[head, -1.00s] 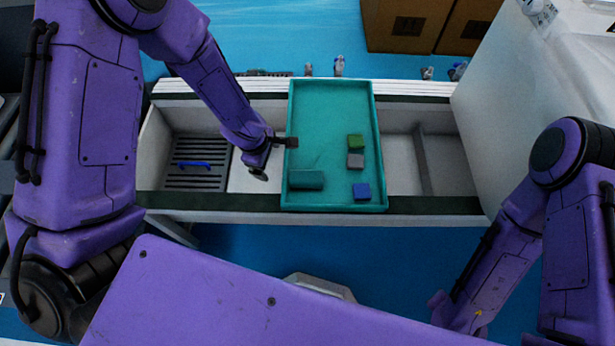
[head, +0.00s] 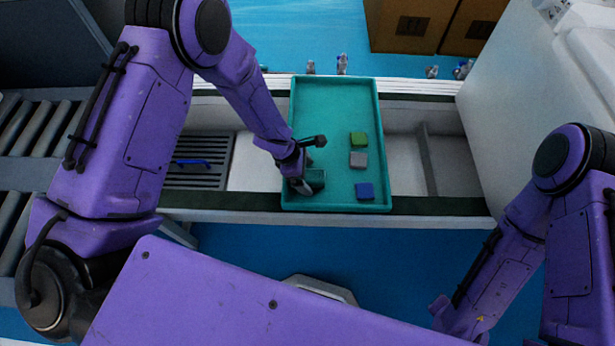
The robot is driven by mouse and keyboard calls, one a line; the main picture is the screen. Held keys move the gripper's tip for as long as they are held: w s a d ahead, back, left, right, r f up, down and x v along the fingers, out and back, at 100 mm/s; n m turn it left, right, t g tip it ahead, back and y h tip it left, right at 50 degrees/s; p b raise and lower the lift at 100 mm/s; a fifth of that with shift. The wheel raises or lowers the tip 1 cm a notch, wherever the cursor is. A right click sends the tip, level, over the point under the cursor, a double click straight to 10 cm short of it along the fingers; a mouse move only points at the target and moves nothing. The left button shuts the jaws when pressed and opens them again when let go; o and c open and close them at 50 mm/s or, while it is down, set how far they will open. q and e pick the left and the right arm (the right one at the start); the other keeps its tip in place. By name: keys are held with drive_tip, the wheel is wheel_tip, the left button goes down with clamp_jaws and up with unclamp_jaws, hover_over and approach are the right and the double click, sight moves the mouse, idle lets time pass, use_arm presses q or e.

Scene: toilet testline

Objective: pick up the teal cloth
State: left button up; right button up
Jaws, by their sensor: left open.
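The teal cloth (head: 316,178) is a small teal roll or block lying in the near left part of the teal tray (head: 338,103). My left gripper (head: 306,164) is open and over the tray's left side, right at the cloth. It hides the cloth's left part. One dark finger points right above the cloth and the other lies at its left end. I cannot tell whether the fingers touch it. My right arm hangs at the right, and its gripper is not clearly visible.
A green block (head: 359,138), a grey block (head: 358,159) and a blue block (head: 365,191) lie in the tray's right half. The tray lies across a white trough (head: 245,176). A blue bar (head: 193,162) lies on a grey grate at left. Cardboard boxes (head: 412,27) stand behind.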

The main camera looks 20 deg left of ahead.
sight(313, 176)
idle(0.3)
use_arm(q)
drive_tip(key=c, duration=1.2)
wheel_tip(313, 176, up, 4)
drive_tip(key=shift+s+d+p, duration=0.1)
drive_tip(key=shift+s+p, duration=0.05)
drive_tip(key=shift+p, duration=0.45)
drive_tip(key=s+r, duration=0.1)
drive_tip(key=s+d+r, duration=0.1)
drive_tip(key=r, duration=0.1)
drive_tip(key=s+d+r, duration=0.1)
drive_tip(key=shift+s+r+p, duration=0.2)
drive_tip(key=shift+r+p, duration=0.1)
drive_tip(key=shift+r, duration=0.05)
drive_tip(key=s+d+r, duration=0.1)
drive_tip(key=s, duration=0.2)
drive_tip(key=s+d+r+b, duration=0.1)
drive_tip(key=s+d+r, duration=0.2)
drive_tip(key=s, duration=0.2)
drive_tip(key=shift+s+d+r, duration=0.25)
drive_tip(key=shift+s+d, duration=0.05)
drive_tip(key=shift+d, duration=0.1)
drive_tip(key=shift+c, duration=0.5)
drive_tip(key=shift+o, duration=1.4)
